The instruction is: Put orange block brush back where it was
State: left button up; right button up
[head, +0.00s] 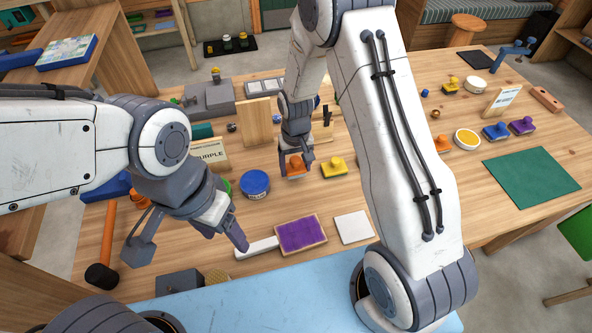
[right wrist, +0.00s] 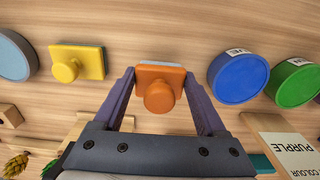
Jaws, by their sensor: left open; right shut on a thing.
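The orange block brush (head: 294,168) is an orange block with a round orange knob. My right gripper (head: 297,160) is shut on it over the middle of the table. In the right wrist view the brush (right wrist: 160,88) sits between the two fingers, knob toward the camera. I cannot tell whether its underside touches the wood. The yellow block brush (head: 334,168) stands just right of it, apart. The blue round tin (head: 255,184) stands to its left. My left gripper (head: 226,234) is open and empty, above the table left of the purple pad.
The purple pad (head: 301,234), a white tile (head: 354,227) and a PURPLE card (head: 211,152) are nearby. A wooden block (head: 257,122) stands behind. A green mat (head: 531,177) lies at right, with blue and purple brushes (head: 522,126) behind it.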

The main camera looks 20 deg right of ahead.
aim_at(296, 168)
notch_tip(296, 168, down, 2)
jog(key=shift+f, duration=0.35)
jog(key=shift+f, duration=0.2)
jog(key=o, duration=1.1)
jog(key=shift+r, duration=0.1)
